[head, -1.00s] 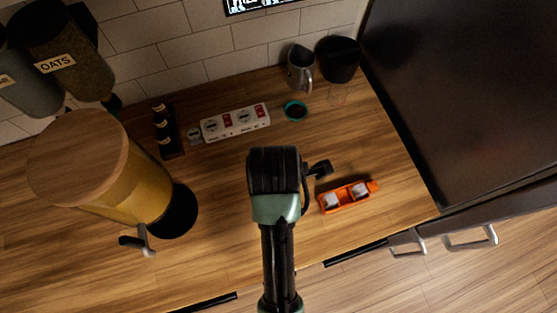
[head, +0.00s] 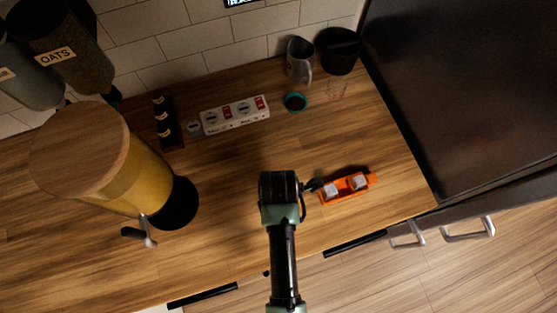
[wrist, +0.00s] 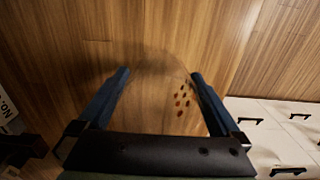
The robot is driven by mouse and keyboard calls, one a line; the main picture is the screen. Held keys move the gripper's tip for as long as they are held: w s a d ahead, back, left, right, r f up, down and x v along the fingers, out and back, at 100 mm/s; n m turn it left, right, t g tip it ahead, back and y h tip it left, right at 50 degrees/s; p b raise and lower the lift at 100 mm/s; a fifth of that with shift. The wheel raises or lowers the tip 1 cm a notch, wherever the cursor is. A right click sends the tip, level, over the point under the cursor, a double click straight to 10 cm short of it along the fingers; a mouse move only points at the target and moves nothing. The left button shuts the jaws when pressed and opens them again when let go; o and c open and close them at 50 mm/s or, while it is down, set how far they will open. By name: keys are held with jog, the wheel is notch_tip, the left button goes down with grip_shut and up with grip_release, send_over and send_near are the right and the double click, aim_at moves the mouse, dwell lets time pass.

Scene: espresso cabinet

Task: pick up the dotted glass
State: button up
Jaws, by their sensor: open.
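The dotted glass (wrist: 182,98) is clear, with several small reddish-brown dots on its side. In the wrist view it stands between the two blue fingers of my gripper (wrist: 160,73), its faint round rim reaching a little beyond the fingertips. The fingers are spread apart, and I cannot tell whether either touches the glass. In the head view my arm hides the fingers and this glass.
A power strip (head: 234,115), small teal-rimmed cup (head: 294,102), metal pitcher (head: 299,62) and faint clear glass (head: 337,88) stand behind. A large yellow-bodied dispenser (head: 140,170) is left. The wooden counter ends at the front.

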jog(key=shift+f, duration=0.65)
jog(key=c, duration=1.3)
jog(key=shift+r, duration=0.1)
